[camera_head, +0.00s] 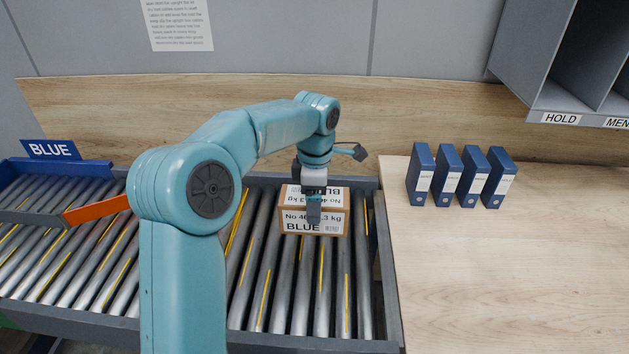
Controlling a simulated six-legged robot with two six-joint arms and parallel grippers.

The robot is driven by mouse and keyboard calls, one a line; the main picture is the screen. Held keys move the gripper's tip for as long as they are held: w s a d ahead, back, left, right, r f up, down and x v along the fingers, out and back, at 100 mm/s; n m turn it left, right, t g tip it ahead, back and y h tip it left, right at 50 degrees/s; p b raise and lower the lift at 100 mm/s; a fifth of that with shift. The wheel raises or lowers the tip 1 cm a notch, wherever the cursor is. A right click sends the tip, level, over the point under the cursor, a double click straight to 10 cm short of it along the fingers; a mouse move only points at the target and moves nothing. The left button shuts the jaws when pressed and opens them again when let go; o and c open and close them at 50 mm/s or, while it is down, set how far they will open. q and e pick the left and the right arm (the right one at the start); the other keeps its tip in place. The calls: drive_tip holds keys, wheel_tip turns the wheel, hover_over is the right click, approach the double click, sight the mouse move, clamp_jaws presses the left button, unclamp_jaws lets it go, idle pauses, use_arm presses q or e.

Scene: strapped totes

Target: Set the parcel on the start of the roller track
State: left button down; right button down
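The parcel (295,220) is a brown box with white labels reading "BLUE" and a number and weight in kg. It sits upright on the right end of the roller track (282,338), near the end rail. My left gripper (314,212) points down at the middle of the parcel. One finger shows in front of the parcel's upper front face; the other finger is hidden, so I cannot tell whether it grips or touches the box. My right gripper is not in view.
An orange bar (96,209) lies across the track at the left, near a blue "BLUE" sign (51,149). Several blue binders (446,176) stand on the wooden table (500,270) at the right. Grey shelves (560,65) labelled "HOLD" hang at the upper right. The table's front is clear.

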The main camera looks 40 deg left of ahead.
sight(315, 227)
use_arm(q)
wheel_tip(315, 227, down, 8)
drive_tip(key=shift+w+f, duration=0.1)
drive_tip(key=shift+f, duration=0.1)
drive_tip(key=shift+r, duration=0.1)
idle(0.3)
unclamp_jaws()
drive_tip(key=shift+f, duration=0.25)
drive_tip(key=shift+s+r, duration=0.15)
drive_tip(key=shift+s, duration=0.05)
